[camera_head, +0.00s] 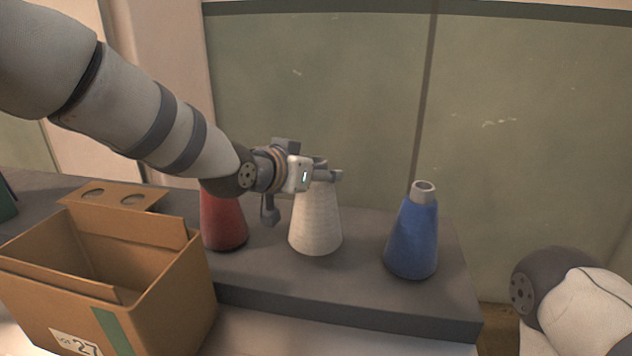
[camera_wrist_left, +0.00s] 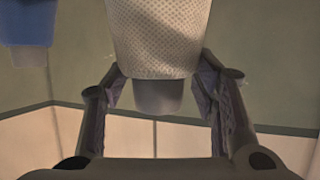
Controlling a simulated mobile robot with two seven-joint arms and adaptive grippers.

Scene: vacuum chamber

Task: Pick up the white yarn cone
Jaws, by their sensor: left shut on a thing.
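The white yarn cone (camera_head: 316,222) stands upright on the grey shelf (camera_head: 350,288), between a red cone and a blue cone. My left gripper (camera_head: 322,172) is at its top, with the fingers around the narrow tip, shut on it. In the left wrist view the white cone (camera_wrist_left: 158,38) appears upside down, its grey tip (camera_wrist_left: 158,97) between the two fingers. The head view shows the cone's base at the shelf surface; I cannot tell whether it is slightly lifted. My right gripper is not in view; only part of my right arm shows at the lower right.
The red cone (camera_head: 222,222) stands just left of the white one, partly behind my left arm. The blue cone (camera_head: 412,240) stands to the right with a clear gap; it also shows in the left wrist view (camera_wrist_left: 27,22). An open cardboard box (camera_head: 160,300) is at the front left.

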